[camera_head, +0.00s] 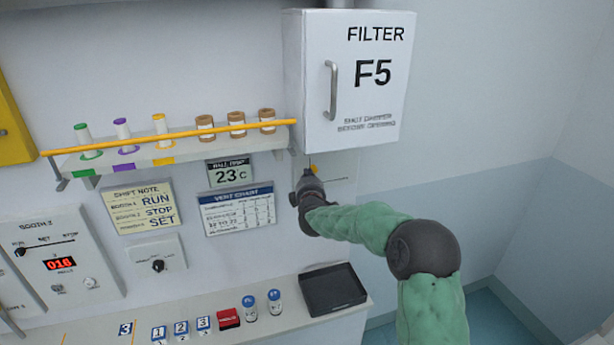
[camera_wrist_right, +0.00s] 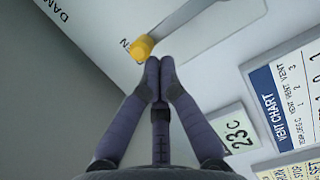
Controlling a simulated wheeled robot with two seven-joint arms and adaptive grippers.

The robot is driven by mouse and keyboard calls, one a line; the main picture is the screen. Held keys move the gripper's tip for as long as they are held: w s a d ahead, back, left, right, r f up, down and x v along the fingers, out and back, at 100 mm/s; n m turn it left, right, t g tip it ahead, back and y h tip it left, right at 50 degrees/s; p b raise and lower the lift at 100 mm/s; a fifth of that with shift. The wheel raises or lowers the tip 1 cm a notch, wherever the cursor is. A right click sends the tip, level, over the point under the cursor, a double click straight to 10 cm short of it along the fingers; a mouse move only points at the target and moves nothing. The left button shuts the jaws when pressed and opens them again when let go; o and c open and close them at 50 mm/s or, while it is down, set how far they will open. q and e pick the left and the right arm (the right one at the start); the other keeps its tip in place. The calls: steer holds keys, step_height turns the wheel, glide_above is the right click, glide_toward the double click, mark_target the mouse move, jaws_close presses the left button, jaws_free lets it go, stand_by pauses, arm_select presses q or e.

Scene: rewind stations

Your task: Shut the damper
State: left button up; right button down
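The damper is a pale plate (camera_wrist_right: 95,25) below the filter box, lettered "DAM…" and "…EN" in the right wrist view, the rest cut off or covered. Its grey lever (camera_wrist_right: 190,22) ends in a yellow knob (camera_wrist_right: 141,47), which sits by the "…EN" lettering. The knob also shows in the head view (camera_head: 314,168), partly behind my right gripper (camera_head: 308,175). In the right wrist view the fingers of my right gripper (camera_wrist_right: 160,62) are together with nothing between them. Their tips are just short of the knob; I cannot tell whether they touch it. My left gripper is out of view.
The filter box F5 (camera_head: 352,80) juts out above the damper. A yellow rail (camera_head: 170,138) runs along the shelf to the left. A vent chart (camera_head: 238,210) hangs beside the damper. A black tray (camera_head: 333,289) and small bottles stand on the counter below.

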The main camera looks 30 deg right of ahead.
mark_target(317, 171)
steer(key=shift+d, duration=0.2)
steer(key=d+m, duration=0.2)
steer(key=m, duration=0.1)
steer(key=shift+s+d+r+g, duration=0.2)
steer(key=shift+s+d+g, duration=0.1)
steer(key=shift+s, duration=0.1)
steer(key=s+d+f+m+y+b, duration=0.2)
steer(key=m+b, duration=0.9)
steer(key=b, duration=1.2)
steer(key=shift+d+f+y, duration=1.3)
steer(key=shift+d+f, duration=0.7)
steer(key=shift+d, duration=0.95)
steer(key=shift+r, duration=0.1)
